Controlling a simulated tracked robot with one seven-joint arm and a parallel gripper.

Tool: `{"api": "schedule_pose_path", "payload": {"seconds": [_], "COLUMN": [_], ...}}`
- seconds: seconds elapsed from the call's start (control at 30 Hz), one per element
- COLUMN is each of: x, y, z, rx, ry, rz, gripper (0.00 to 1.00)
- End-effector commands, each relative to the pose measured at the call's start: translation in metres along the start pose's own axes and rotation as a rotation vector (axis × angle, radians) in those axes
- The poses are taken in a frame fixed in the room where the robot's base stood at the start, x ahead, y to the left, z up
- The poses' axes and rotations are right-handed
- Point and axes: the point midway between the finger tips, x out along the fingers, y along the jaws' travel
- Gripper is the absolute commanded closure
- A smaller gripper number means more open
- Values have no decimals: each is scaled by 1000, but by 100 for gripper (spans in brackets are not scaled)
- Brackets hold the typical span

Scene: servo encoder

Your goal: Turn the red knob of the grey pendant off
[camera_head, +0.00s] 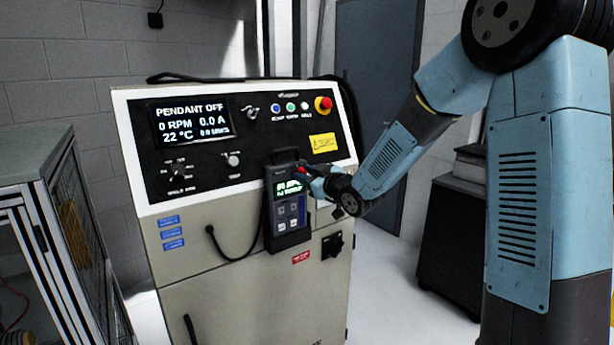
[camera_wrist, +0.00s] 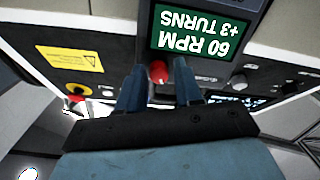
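The grey pendant (camera_head: 268,215) hangs upright on the front of the control cabinet. Its lit green screen shows upside down in the wrist view (camera_wrist: 200,32) and reads "60 RPM +3 TURNS". The red knob (camera_wrist: 158,71) is at the pendant's top end, and a bit of red shows in the head view (camera_head: 301,169). My gripper (camera_wrist: 160,85) has one finger on each side of the knob. A gap shows on the right of the knob; the left finger is very close, and I cannot tell if it touches. In the head view my gripper (camera_head: 309,177) is at the pendant's upper right.
The cabinet display (camera_head: 190,122) reads "PENDANT OFF", 0 RPM. A red emergency button (camera_head: 323,105) and several small knobs and buttons sit on the panel. A black cable (camera_head: 230,255) loops beside the pendant. A rotary switch (camera_head: 332,245) is at its lower right.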

Motion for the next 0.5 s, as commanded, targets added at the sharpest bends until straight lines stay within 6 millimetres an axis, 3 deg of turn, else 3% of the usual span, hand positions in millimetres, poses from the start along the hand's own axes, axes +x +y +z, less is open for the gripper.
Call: {"api": "schedule_pose_path", "payload": {"seconds": [0.13,0.5], "x": [0,-8], "y": [1,2], "z": [-1,-1], "rx": [0,-1], "ry": [1,2], "rz": [1,3], "gripper": [51,51]}}
